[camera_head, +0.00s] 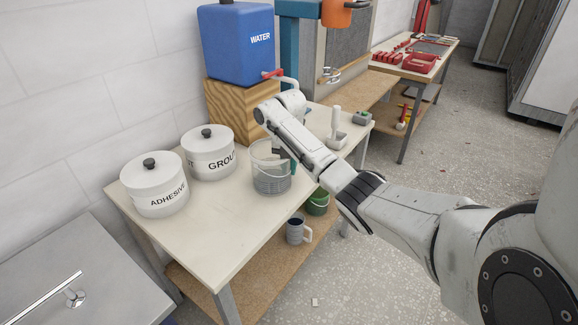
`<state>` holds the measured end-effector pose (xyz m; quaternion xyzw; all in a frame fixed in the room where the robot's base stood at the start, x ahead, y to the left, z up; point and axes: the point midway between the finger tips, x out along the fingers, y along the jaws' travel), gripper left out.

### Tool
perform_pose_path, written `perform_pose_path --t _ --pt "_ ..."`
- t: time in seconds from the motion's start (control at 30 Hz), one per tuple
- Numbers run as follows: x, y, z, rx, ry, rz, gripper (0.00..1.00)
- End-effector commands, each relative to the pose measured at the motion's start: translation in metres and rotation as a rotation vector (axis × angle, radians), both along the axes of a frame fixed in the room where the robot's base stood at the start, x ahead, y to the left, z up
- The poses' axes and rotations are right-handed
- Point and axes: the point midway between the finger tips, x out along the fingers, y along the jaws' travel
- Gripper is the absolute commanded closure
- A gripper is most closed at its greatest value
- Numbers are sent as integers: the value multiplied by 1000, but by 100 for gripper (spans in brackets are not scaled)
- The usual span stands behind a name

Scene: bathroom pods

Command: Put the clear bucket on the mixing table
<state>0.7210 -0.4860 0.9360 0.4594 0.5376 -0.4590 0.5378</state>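The clear bucket (271,180) is a see-through grey pail at the right part of the pale-topped table that holds the lidded pots, likely the mixing table (215,240). It looks upright, with its base at or very near the tabletop; I cannot tell whether it touches. My gripper (284,156) is at the bucket's right rim, under my bent wrist. Its fingers are mostly hidden by my arm and the bucket, so I cannot tell whether they grip the rim.
White lidded pots marked ADHESIVE (155,190) and GROUT (209,155) stand left of the bucket. A blue WATER tank (237,45) sits on a wooden block (235,108) behind. A white stand-like tool (335,132) is to the right. A mug (297,231) and green bucket (318,203) are on the lower shelf.

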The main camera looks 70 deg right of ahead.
Motion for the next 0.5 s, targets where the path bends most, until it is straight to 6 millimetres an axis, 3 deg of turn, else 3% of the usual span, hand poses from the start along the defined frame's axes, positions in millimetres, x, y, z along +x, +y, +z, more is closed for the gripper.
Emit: perform_pose_path --t 0.13,0.5 --pt "0 0 0 0 0 0 67" --pt "0 -1 8 -2 -1 0 66"
